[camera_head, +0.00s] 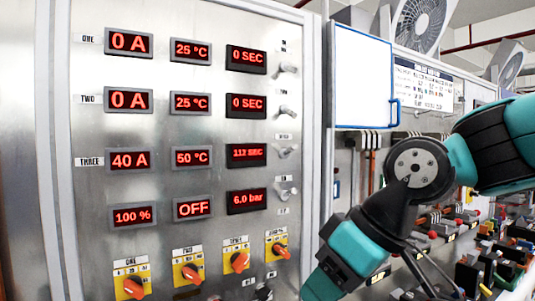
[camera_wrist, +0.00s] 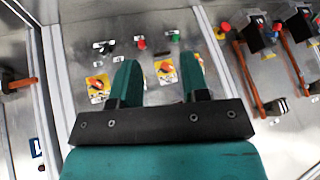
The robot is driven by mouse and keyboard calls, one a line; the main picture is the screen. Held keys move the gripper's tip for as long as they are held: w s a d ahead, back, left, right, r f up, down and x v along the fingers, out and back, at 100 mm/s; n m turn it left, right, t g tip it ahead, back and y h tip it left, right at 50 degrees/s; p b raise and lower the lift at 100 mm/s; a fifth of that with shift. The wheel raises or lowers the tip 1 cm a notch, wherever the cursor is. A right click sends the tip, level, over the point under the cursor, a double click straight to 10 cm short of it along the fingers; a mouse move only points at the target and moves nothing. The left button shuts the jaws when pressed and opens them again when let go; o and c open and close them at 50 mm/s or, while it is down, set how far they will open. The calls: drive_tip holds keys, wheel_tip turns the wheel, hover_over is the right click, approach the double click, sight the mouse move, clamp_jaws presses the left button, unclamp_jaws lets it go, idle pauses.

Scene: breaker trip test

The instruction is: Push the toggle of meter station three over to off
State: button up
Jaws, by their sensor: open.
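The toggle of meter station three (camera_head: 287,152) is a small metal lever at the right end of the row labelled THREE in the head view. It is too small to tell which way it is thrown. That row's displays (camera_head: 130,160) read 40 A, 50 °C and 112 SEC. My gripper (camera_wrist: 160,62) is open and empty in the wrist view, its two green fingers over the lower part of the panel with the knobs. In the head view my wrist is at the lower right of the panel, and the fingertips are out of frame. I cannot make out the toggle in the wrist view.
Similar toggles belong to station one (camera_head: 287,68) and station two (camera_head: 286,111), close above. Orange rotary knobs (camera_head: 192,273) on yellow plates line the panel's lower part. A blue-framed white board (camera_head: 362,80) hangs to the right. Red-handled fittings (camera_wrist: 290,60) lie right in the wrist view.

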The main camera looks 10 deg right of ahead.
drive_tip(key=w+d+r+t+b, duration=0.2)
drive_tip(key=w+d+r+t, duration=0.3)
drive_tip(key=w+r, duration=0.5)
drive_tip(key=n+t, duration=0.2)
drive_tip(key=t, duration=0.2)
approach(294, 146)
drive_tip(key=p+x, duration=0.3)
drive_tip(key=x, duration=0.7)
drive_tip(key=shift+w+a+f, duration=0.1)
drive_tip(key=shift+w, duration=0.25)
drive_tip(key=shift+c, duration=0.4)
clamp_jaws()
